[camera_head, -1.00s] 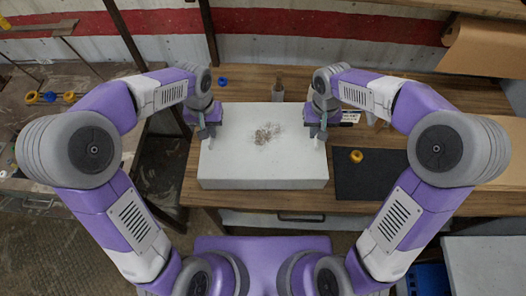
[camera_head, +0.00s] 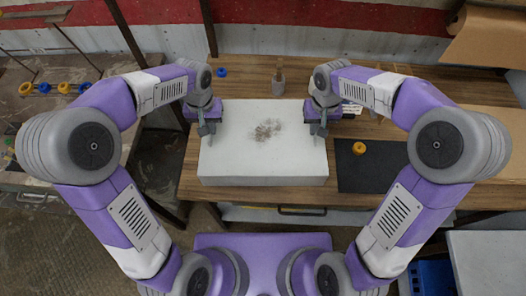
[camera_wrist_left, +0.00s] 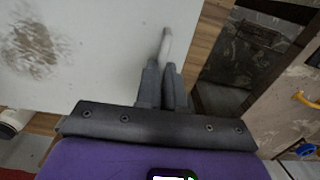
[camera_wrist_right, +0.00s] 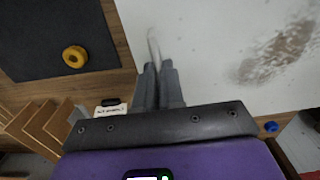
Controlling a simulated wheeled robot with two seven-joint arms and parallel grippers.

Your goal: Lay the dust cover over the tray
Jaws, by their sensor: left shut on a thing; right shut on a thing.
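The dust cover (camera_head: 262,160) is a large pale, box-like piece with a brown-grey smudge on top. It spans the middle of the head view, over the wooden table. My left gripper (camera_head: 209,131) is shut on a thin pale tab at the cover's left side; the tab shows in the left wrist view (camera_wrist_left: 166,45). My right gripper (camera_head: 318,130) is shut on a similar tab at its right side, seen in the right wrist view (camera_wrist_right: 153,45). No tray shows; anything under the cover is hidden. I cannot tell how high the cover is.
A black mat (camera_head: 375,173) with a yellow ring (camera_head: 359,148) lies right of the cover. A blue ring (camera_head: 222,72) and a small bottle (camera_head: 279,80) stand behind it. A side bench (camera_head: 30,120) with coloured rings is at left. Wood shows behind the cover.

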